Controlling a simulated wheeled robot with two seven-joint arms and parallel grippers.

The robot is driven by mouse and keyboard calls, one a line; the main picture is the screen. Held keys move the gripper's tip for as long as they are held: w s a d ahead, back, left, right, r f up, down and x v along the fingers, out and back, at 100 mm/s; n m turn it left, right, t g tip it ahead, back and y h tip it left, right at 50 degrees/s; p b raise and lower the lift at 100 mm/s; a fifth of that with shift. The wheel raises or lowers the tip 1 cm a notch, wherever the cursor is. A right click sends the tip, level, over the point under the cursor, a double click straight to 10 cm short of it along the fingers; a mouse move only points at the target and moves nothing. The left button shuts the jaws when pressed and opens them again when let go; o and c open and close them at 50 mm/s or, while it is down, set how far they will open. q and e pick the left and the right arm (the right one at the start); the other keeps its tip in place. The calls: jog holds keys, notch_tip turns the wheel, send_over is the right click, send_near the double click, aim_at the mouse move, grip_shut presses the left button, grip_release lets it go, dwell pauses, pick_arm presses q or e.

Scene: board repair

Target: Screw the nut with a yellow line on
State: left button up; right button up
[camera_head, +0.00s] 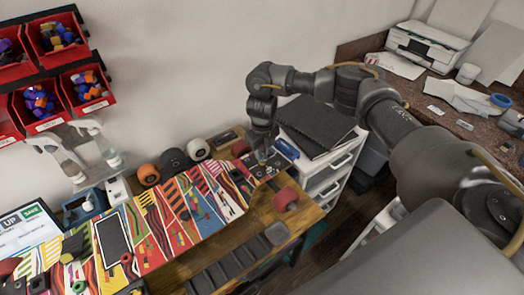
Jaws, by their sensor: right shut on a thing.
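I cannot tell whether the held thing touches the board. A red round part (286,199) lies near the bench's right edge. My left gripper is not in view.
Several rolls, such as an orange one (148,174), stand along the wall. Red bins (57,37) hang at upper left. A white drawer unit (325,178) with dark folders stands right of the bench. A grey segmented tray (236,262) lies at the front.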

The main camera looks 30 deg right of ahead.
jog(key=shift+r, duration=0.1)
jog(key=shift+c, duration=0.3)
jog(key=shift+r+p, duration=1.4)
jog(key=shift+r, duration=0.5)
jog(key=shift+r, duration=0.1)
jog(key=shift+r+p, duration=0.3)
jog(key=shift+r, duration=0.1)
jog(key=shift+f, duration=0.2)
jog(key=shift+w+f+b, duration=0.1)
jog(key=shift+f+b, duration=0.35)
jog(key=shift+b, duration=0.05)
dwell(0.9)
jog(key=shift+f+b, duration=0.45)
jog(key=shift+f, duration=0.15)
